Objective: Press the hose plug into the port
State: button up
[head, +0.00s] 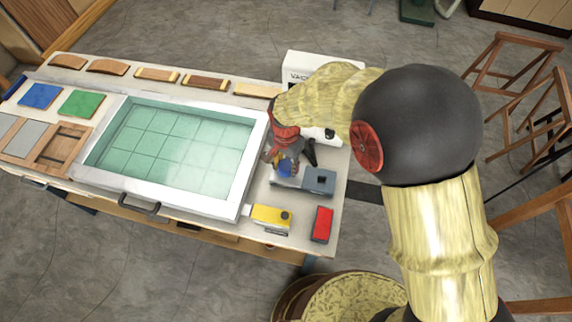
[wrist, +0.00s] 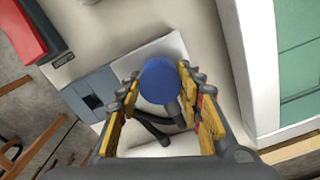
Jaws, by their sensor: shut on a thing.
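My gripper (wrist: 160,92) is shut on the blue hose plug (wrist: 158,78), whose round blue end faces the wrist camera. A dark hose (wrist: 155,130) shows below the plug between the fingers. In the head view my gripper (head: 284,156) is over the right part of the bench, with a bit of the blue plug (head: 286,169) showing. A grey-blue block (head: 319,181) on a light grey plate stands just right of it. In the wrist view this block (wrist: 103,85) has a dark square mark and lies left of the plug. I cannot tell where the port opening is.
A white-framed tray with a green grid (head: 258,135) fills the bench middle, left of my gripper. A yellow device (head: 270,217) and a red block (head: 322,224) sit at the near right. A white box (head: 300,68) stands behind. Curved wooden strips line the back.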

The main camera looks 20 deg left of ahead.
aim_at(286, 164)
dwell(0.3)
jog(key=o, duration=1.2)
jog(key=shift+o, duration=0.5)
notch_tip(286, 164, up, 12)
